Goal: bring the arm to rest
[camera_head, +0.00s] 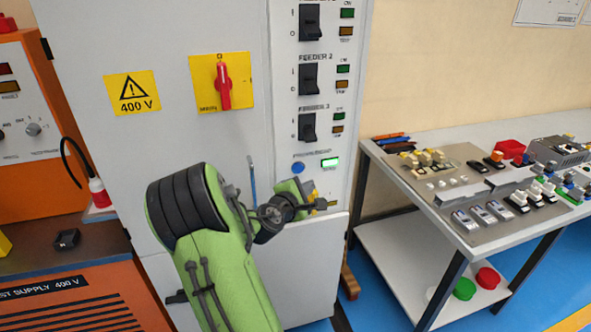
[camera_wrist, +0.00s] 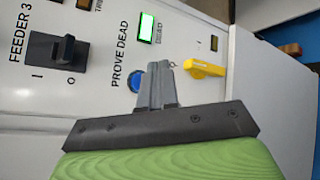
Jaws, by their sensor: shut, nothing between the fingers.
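My green arm rises in front of the grey cabinet (camera_head: 160,45) in the head view, bent at the elbow. My gripper (camera_head: 320,204) is at the cabinet's lower right, below the PROVE DEAD row. In the wrist view my gripper (camera_wrist: 159,68) has its grey fingers together with nothing between them. The fingertips appear close to the blue button (camera_wrist: 137,80) and the yellow handle (camera_wrist: 204,68); whether they touch anything is not clear. In the head view the blue button (camera_head: 298,168) shows above my gripper, and the yellow handle is mostly hidden.
A green lamp (camera_head: 330,162) is lit. Black feeder switches (camera_head: 308,78) and a red rotary switch (camera_head: 223,85) are on the cabinet. A workbench (camera_head: 425,180) with many small parts stands right; an orange test-supply unit (camera_head: 25,130) stands left. Blue floor shows between cabinet and bench.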

